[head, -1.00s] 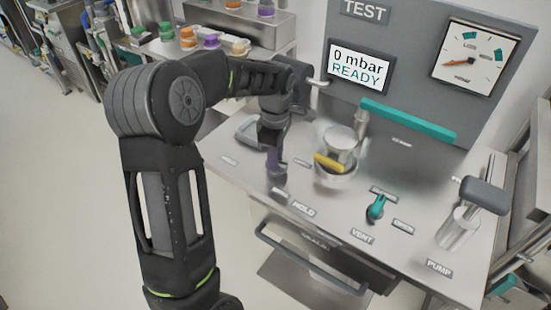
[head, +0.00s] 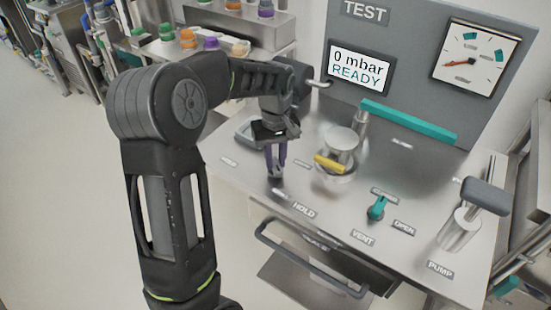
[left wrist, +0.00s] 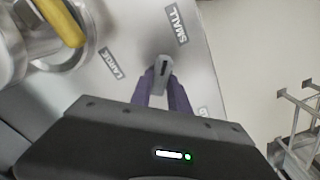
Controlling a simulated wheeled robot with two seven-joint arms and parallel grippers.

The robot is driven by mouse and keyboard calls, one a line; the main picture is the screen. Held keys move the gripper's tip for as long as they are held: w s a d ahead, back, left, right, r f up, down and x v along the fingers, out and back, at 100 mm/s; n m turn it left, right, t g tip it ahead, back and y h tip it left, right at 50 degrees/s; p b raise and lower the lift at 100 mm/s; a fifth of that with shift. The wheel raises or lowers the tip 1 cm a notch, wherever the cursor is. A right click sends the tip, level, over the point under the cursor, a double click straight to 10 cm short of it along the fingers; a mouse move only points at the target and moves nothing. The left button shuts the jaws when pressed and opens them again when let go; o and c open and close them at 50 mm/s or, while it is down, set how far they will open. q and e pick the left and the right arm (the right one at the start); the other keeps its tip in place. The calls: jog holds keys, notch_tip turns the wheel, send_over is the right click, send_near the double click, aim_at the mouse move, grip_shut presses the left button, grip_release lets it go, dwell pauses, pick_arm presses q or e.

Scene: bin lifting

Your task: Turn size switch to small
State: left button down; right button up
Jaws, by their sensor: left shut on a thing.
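The size switch is a small grey knob (left wrist: 162,68) with a dark mark on its top. In the left wrist view the mark runs up the picture, roughly toward the SMALL label (left wrist: 177,24). The LARGE label (left wrist: 111,63) lies to the knob's left. My left gripper (head: 276,173) has purple fingers pointing down at the left part of the steel bench top. In the left wrist view its fingers (left wrist: 162,88) are shut on the knob. In the head view the fingers mostly hide the knob. My right gripper is not in view.
A teal vent lever (head: 377,207) and a pump handle (head: 484,196) are farther right. The display (head: 358,69) reads 0 mbar READY. A drawer handle (head: 310,258) runs below the bench's front edge.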

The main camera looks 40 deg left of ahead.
aim_at(275, 162)
pick_arm(q)
jog(key=shift+m, duration=0.6)
jog(key=c, duration=1.2)
grip_release()
jog(key=shift+c, duration=0.2)
jog(key=shift+r, duration=0.15)
notch_tip(275, 162, up, 8)
jog(key=shift+f+b, duration=0.2)
jog(key=shift+b, duration=0.1)
